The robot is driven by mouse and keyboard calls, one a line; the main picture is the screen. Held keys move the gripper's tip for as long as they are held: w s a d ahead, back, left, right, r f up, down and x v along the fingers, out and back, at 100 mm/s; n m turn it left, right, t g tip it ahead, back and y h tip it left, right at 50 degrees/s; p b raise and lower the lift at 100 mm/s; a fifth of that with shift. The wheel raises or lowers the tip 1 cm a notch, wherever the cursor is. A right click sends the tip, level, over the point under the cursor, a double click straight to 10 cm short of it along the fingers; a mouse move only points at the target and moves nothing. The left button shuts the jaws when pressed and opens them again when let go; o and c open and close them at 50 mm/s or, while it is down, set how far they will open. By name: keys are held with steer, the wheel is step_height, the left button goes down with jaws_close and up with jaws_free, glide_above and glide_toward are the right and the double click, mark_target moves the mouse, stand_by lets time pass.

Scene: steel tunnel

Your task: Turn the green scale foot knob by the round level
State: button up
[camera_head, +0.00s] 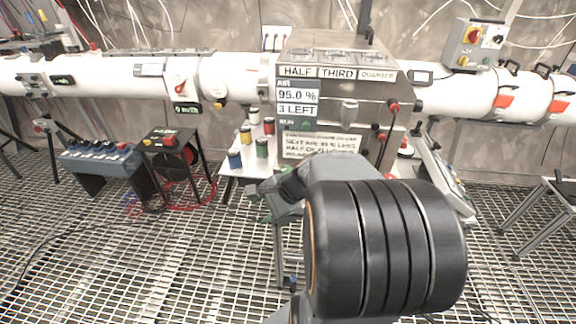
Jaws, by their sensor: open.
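I cannot make out the green scale foot knob or the round level; my arm covers much of the middle. A pale platform (226,170) with several small coloured cans stands before the steel cabinet, and I cannot tell whether it belongs to the scale. My gripper (256,204) seems to be the small dark part at the left end of my grey wrist, by the platform's front edge. Its jaws look apart, with nothing seen between them. Whether it touches anything is hidden.
A steel cabinet (318,112) with display labels stands behind my arm, joined to a long white tube (232,80). A button console (100,158) and a dark box with a red knob (172,141) stand left. The grating floor (110,270) is mostly open at front left.

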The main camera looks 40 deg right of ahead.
steer(key=w+d+m+t, duration=0.1)
steer(key=d+m+t, duration=0.3)
steer(key=d+m, duration=0.45)
steer(key=m+t+h+p, duration=0.1)
steer(key=m+t+h, duration=0.3)
steer(key=m, duration=0.4)
glide_toward(287, 169)
steer(key=x, duration=1)
steer(key=shift+p, duration=0.35)
steer(key=shift+c, duration=0.4)
steer(key=c, duration=0.6)
steer(key=shift+o, duration=0.2)
steer(key=n+y, duration=0.2)
steer(key=shift+w+d+n+g+y, duration=0.1)
steer(key=shift+n+g+y, duration=0.2)
steer(key=shift+g, duration=0.1)
steer(key=shift+n+g+y+p, duration=0.3)
steer(key=shift+n+g+y, duration=0.2)
steer(key=shift+n+y, duration=0.45)
